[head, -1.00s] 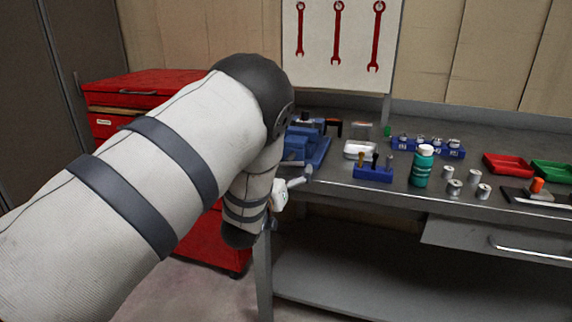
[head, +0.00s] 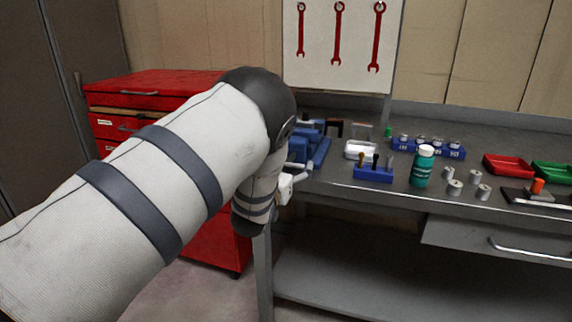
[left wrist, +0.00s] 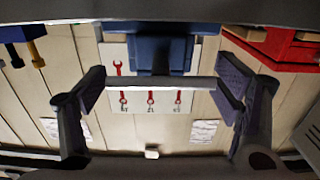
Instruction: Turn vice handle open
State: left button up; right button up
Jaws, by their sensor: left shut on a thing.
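The blue vice (head: 316,147) sits at the left end of the grey workbench, partly hidden behind my left arm. In the left wrist view its blue body (left wrist: 165,50) shows at the top centre. The vice handle (left wrist: 160,89) is a grey bar that spans between the two fingers of my left gripper (left wrist: 160,95). The fingers stand at either end of the bar, and the gripper is shut on it. In the head view my left gripper is mostly hidden by the forearm, in front of the vice. My right gripper is not in view.
A blue tool holder (head: 373,174), a teal bottle (head: 422,170), several metal cylinders and red (head: 507,165) and green trays stand to the right on the bench. A red cabinet (head: 140,95) is behind my left arm. Red wrenches hang on the wall board.

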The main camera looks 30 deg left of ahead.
pick_arm(q)
jog(key=shift+m, duration=0.3)
jog(key=o, duration=1.1)
jog(key=shift+a, duration=0.1)
jog(key=v, duration=1.2)
jog(key=shift+r, duration=0.1)
